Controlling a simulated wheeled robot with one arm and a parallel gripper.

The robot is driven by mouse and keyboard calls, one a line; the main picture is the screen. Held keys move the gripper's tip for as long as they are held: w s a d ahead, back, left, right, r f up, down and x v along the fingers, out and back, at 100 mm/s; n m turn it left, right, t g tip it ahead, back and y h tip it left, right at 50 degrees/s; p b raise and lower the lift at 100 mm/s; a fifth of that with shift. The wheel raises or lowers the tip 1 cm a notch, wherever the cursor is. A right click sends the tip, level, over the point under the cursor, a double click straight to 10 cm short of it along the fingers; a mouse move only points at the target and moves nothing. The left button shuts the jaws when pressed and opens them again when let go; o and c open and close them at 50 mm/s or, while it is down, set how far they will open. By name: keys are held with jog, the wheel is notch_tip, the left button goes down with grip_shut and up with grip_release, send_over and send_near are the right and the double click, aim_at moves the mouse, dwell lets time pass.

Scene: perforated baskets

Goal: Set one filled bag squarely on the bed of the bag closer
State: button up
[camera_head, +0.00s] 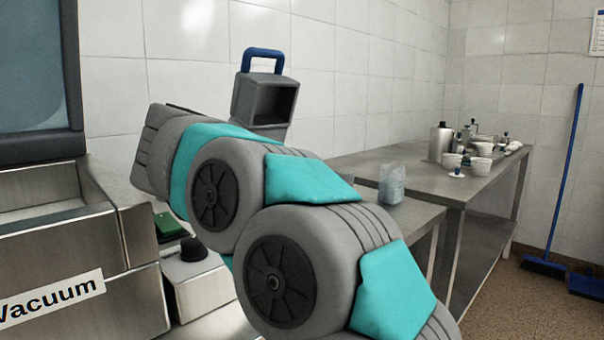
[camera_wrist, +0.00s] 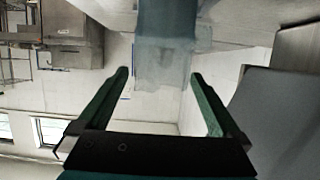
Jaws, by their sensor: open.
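In the wrist view, my gripper (camera_wrist: 158,76) is open, its two dark green fingers spread apart. A translucent bluish bag (camera_wrist: 165,35) shows at the top middle, in line with the gap. Its pale, clear end reaches toward the gap between the fingertips. I cannot tell whether any finger touches it. In the head view, a bluish filled bag (camera_head: 392,184) stands on the steel table; I cannot tell if it is the same one. A grey device with a blue handle (camera_head: 264,96), perhaps the bag closer, stands behind my arm. My arm hides its lower part, and no bed shows.
A steel machine labelled "Vacuum" (camera_head: 60,285) fills the left. Beside it are a small box with a black knob (camera_head: 196,268) and a green item (camera_head: 168,225). The far steel table (camera_head: 425,178) carries bowls (camera_head: 480,150) and a metal canister (camera_head: 440,143). A blue broom (camera_head: 565,180) leans at right.

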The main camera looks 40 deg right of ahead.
jog(key=shift+r, duration=0.1)
jog(key=shift+a+r, duration=0.1)
jog(key=shift+a, duration=0.15)
jog(key=v, duration=1.1)
jog(key=shift+a, duration=0.25)
jog(key=shift+s+r, duration=0.1)
jog(key=shift+r, duration=0.05)
